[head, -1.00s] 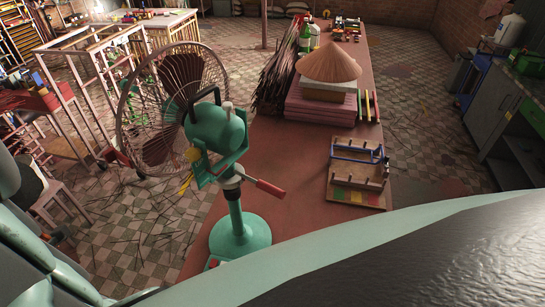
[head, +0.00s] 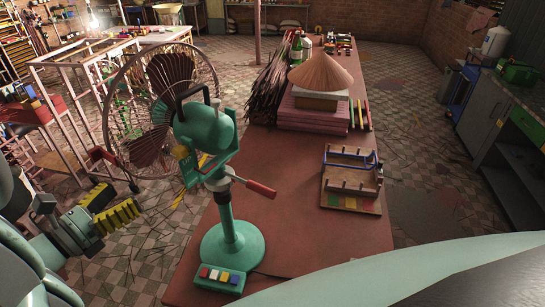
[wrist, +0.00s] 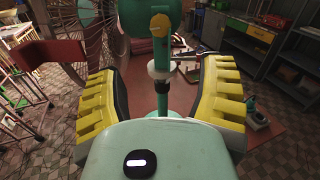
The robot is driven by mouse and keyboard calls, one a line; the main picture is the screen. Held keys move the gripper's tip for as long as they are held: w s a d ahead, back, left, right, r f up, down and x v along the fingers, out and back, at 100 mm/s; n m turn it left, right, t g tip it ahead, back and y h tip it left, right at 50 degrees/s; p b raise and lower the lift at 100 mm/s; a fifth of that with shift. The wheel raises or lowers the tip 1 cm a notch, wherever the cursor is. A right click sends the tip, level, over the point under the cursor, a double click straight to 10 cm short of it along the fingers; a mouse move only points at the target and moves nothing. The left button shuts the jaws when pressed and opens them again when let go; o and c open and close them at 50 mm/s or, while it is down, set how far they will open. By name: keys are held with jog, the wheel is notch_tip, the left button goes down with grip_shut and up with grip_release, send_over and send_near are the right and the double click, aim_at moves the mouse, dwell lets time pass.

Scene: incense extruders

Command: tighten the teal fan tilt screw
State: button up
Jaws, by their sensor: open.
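The teal fan (head: 204,128) stands on the reddish table, its wire cage facing back left. A yellow knob (head: 180,152) sits on the left side of its tilt bracket, and a red-handled lever (head: 262,189) sticks out to the right lower down. In the wrist view the yellow knob (wrist: 160,23) is face-on, above and beyond my fingers. My gripper (head: 112,217) is at the left in the head view, left of and lower than the knob. Its yellow ribbed fingers are spread wide and empty in the wrist view (wrist: 160,88), apart from the knob.
The fan's base has a button box (head: 220,277) in front. The table (head: 290,232) also bears a wooden rack (head: 350,202), pink boxes with a conical hat (head: 321,71), and incense bundles. A metal frame stands at the left. Tiled floor lies left of the table.

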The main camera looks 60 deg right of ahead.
aim_at(177, 156)
jog(key=d+p, duration=0.1)
jog(key=d, duration=0.3)
jog(key=d+p, duration=0.2)
jog(key=d, duration=0.2)
jog(key=d+p, duration=0.1)
jog(key=d, duration=0.3)
jog(key=shift+w+d+r+p, duration=0.2)
jog(key=shift+w+d+p, duration=0.05)
jog(key=shift+d+p, duration=0.15)
jog(key=shift+d+f+p, duration=0.15)
jog(key=shift+d+p, duration=0.3)
jog(key=shift+d, duration=1.1)
jog(key=shift+o, duration=0.2)
jog(key=shift+w, duration=0.1)
jog(key=c, duration=1.2)
